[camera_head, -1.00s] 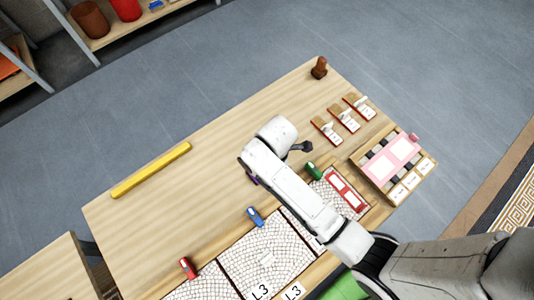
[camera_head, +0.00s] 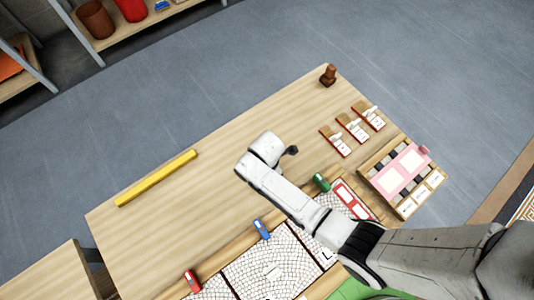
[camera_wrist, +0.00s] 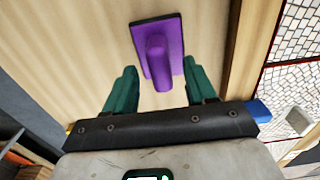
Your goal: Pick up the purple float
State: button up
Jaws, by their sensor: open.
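The purple float (camera_wrist: 157,50) shows in the wrist view. It is a flat purple plate with a raised rounded handle, lying on the wooden table. My gripper (camera_wrist: 160,82) is open, with one green finger on each side of the float's near end. The handle lies between the two fingers in the picture, and I see a gap on both sides. I cannot tell how high the fingers are above the float. In the head view my arm hides the float and the fingertips.
Mosaic panels (camera_head: 262,268) lie along the table's near edge, with blue (camera_head: 261,229), red (camera_head: 192,281) and green (camera_head: 321,182) tools beside them. A yellow bar (camera_head: 156,179) lies at the left. A pink-topped tray (camera_head: 408,208) stands at the right. The table's middle left is clear.

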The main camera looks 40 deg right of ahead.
notch_tip(320, 180, down, 2)
grip_shut()
dwell(0.6)
